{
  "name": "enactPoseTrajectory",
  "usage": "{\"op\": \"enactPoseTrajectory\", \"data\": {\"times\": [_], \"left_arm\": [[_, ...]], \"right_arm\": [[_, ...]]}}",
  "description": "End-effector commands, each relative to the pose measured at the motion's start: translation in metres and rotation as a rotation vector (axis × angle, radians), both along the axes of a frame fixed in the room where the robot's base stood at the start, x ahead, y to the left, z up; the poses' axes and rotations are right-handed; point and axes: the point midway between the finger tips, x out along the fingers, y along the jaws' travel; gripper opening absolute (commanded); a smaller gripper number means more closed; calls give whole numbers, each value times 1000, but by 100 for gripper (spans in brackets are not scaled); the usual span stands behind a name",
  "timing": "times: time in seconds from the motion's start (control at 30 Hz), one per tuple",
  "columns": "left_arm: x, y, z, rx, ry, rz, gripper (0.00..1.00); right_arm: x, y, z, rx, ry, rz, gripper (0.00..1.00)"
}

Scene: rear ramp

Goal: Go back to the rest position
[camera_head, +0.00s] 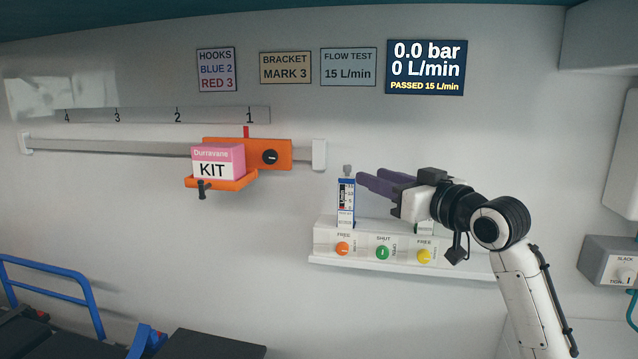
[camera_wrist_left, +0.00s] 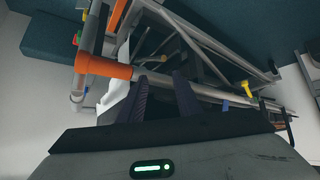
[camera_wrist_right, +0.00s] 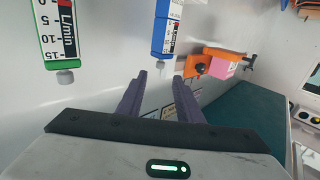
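My right gripper (camera_head: 367,184) is raised in front of the wall in the head view, its dark purple fingers pointing left, close to the blue flow meter (camera_head: 346,202). In the right wrist view its two fingers (camera_wrist_right: 161,80) stand apart with nothing between them. The blue flow meter (camera_wrist_right: 167,32) and a green flow meter (camera_wrist_right: 62,35) show beyond them. My left gripper is out of the head view. In the left wrist view its fingers (camera_wrist_left: 162,88) are apart and empty, facing a metal frame with an orange joint (camera_wrist_left: 103,67).
A pink KIT box (camera_head: 217,160) sits on an orange bracket (camera_head: 225,182) on the wall rail (camera_head: 100,146). A white valve panel (camera_head: 330,240) has orange, green and yellow knobs. A screen (camera_head: 426,67) reads 0.0 bar, PASSED 15 L/min. A blue-railed stretcher (camera_head: 50,270) stands lower left.

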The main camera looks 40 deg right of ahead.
Motion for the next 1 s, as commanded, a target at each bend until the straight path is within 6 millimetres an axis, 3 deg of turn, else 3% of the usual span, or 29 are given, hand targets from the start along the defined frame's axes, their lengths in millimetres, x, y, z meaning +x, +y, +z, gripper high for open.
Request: {"op": "enactPoseTrajectory", "data": {"times": [0.23, 0.37, 0.53, 0.67, 0.87, 1.0], "left_arm": [[0, 0, 0, 0, 0, 0, 31], [0, 0, 0, 0, 0, 0, 31], [0, 0, 0, 0, 0, 0, 31], [0, 0, 0, 0, 0, 0, 31], [0, 0, 0, 0, 0, 0, 31], [0, 0, 0, 0, 0, 0, 31]], "right_arm": [[1, 1, -3, 0, 6, 1, 33], [5, 12, -33, -3, 70, 8, 33], [7, 46, -121, -19, 266, 31, 33], [-6, 80, -196, -35, 436, 55, 33], [-53, 137, -300, -55, 693, 104, 33], [-101, 180, -360, -63, 866, 142, 33]]}}
